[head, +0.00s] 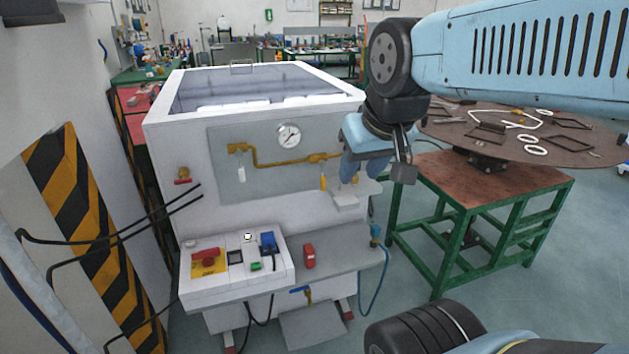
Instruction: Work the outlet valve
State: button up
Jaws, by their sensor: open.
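The gas generator is a white cabinet (165,135) with a grey panel on its front. A brass pipe (280,162) runs across this panel, with a brass fitting (238,148) at its left end and another (318,157) at its right. A yellow tag or handle (323,182) hangs below the right one. A brass valve with a red handle (182,177) is at the front's left, and a blue-lever valve (300,291) is below the shelf. I cannot tell which is the outlet valve. My gripper (347,186) is open, in front of the panel's right end, and hides part of it.
A round pressure gauge (289,135) sits above the pipe. A control box (225,270) with a red switch and a shelf with a red block (309,256) stand below. A green-framed table (490,190) is at right; a striped post (75,205) is at left.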

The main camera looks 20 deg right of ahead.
aim_at(323, 178)
jog(key=u, duration=1.15)
jog(key=i, duration=0.1)
jog(key=z, duration=2.7)
jog(key=k, duration=0.95)
jog(key=u, duration=0.95)
jog(key=i, duration=0.5)
